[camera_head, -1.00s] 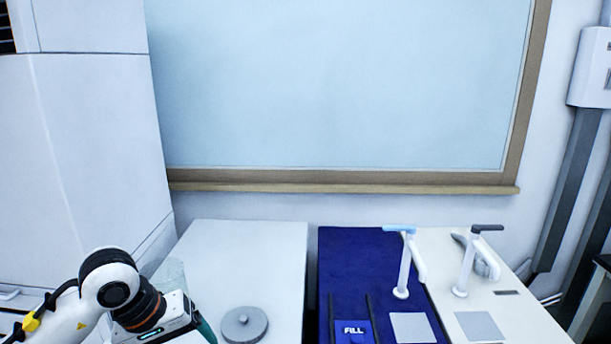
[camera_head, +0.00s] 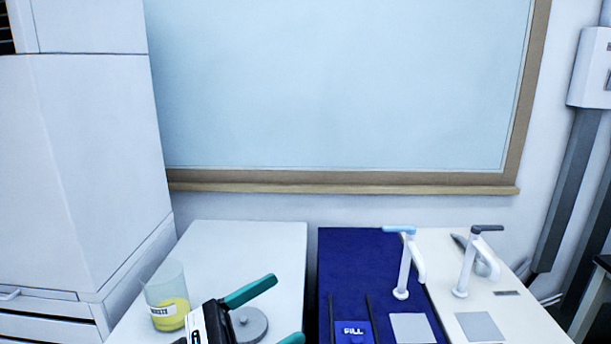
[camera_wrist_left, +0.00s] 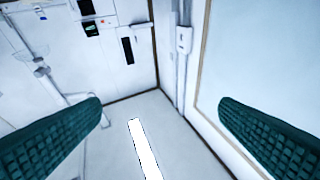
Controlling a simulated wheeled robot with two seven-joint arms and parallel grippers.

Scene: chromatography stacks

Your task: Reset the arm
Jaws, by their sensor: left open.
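My left gripper (camera_head: 272,311) is in the head view at the bottom, with green fingers spread apart over the light table. It is open and empty. In the left wrist view its two fingers (camera_wrist_left: 165,135) stand wide apart, with only the room's walls and ceiling light between and beyond them. Part of the gripper covers the edge of a grey round disc (camera_head: 250,324) on the table. My right gripper is not in view.
A clear beaker with yellow liquid and a label (camera_head: 168,298) stands on the light table (camera_head: 240,250) left of the gripper. A blue mat (camera_head: 345,265) with a FILL block (camera_head: 353,330) lies to the right. Two white tap-like stands (camera_head: 404,265) (camera_head: 466,265) stand further right.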

